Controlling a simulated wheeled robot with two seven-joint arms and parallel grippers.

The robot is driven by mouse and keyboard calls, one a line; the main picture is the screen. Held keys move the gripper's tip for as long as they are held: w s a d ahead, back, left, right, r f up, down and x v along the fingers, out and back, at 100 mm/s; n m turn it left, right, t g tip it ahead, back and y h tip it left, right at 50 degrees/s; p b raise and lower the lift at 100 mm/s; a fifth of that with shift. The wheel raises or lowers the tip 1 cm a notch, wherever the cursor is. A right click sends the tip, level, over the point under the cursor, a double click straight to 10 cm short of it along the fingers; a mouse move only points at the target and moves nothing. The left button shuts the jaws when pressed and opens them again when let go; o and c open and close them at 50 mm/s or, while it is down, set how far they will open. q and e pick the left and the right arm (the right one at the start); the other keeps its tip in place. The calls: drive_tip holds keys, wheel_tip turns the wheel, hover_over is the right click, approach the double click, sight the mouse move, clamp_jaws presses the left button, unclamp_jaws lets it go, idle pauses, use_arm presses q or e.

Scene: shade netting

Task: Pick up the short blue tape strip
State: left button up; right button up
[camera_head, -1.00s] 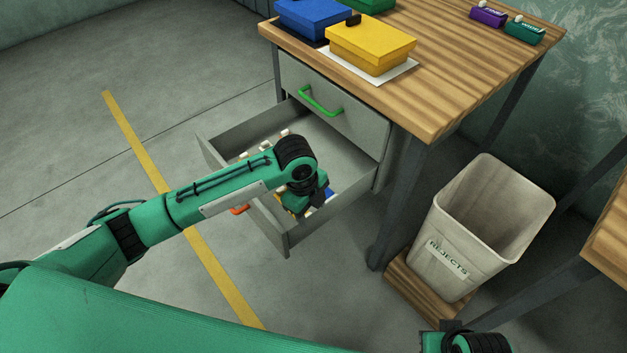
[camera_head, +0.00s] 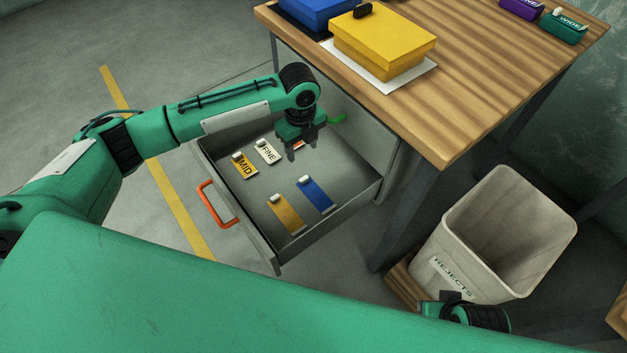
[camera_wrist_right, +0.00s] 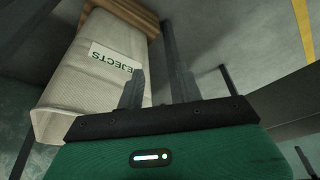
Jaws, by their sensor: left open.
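A blue tape strip (camera_head: 317,197) with a white tab at its far end lies flat in the open grey drawer (camera_head: 262,252), right of a yellow strip (camera_head: 287,216). My left gripper (camera_head: 300,155) is open above the back part of the drawer, beyond the blue strip and apart from it. A small red and white item shows partly behind its fingers. My right gripper (camera_wrist_right: 155,65) has its fingers apart and empty in the right wrist view, in front of the rejects bin (camera_wrist_right: 92,62).
A MID card (camera_head: 243,168) and a FINE card (camera_head: 268,152) lie in the drawer's left part. The drawer has an orange handle (camera_head: 214,205). The wooden table (camera_head: 455,100) with a yellow box (camera_head: 382,45) stands close right of my left arm.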

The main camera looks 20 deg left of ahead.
use_arm(q)
drive_tip(key=b, duration=0.1)
hover_over(304, 178)
wheel_tip(304, 178, down, 8)
drive_tip(key=shift+f, duration=0.25)
wheel_tip(304, 178, down, 4)
drive_tip(key=shift+r+b, duration=0.2)
drive_tip(key=shift+b, duration=0.35)
drive_tip(key=shift+f, duration=0.6)
drive_tip(key=c, duration=1)
use_arm(e)
drive_tip(key=shift+w+a+r+t+y, duration=0.2)
drive_tip(key=shift+a+r+t, duration=0.25)
drive_tip(key=shift+r, duration=0.1)
drive_tip(key=shift+w+a+r+t+y, duration=0.2)
drive_tip(key=shift+a+r+t, duration=0.25)
drive_tip(key=shift+r, duration=0.1)
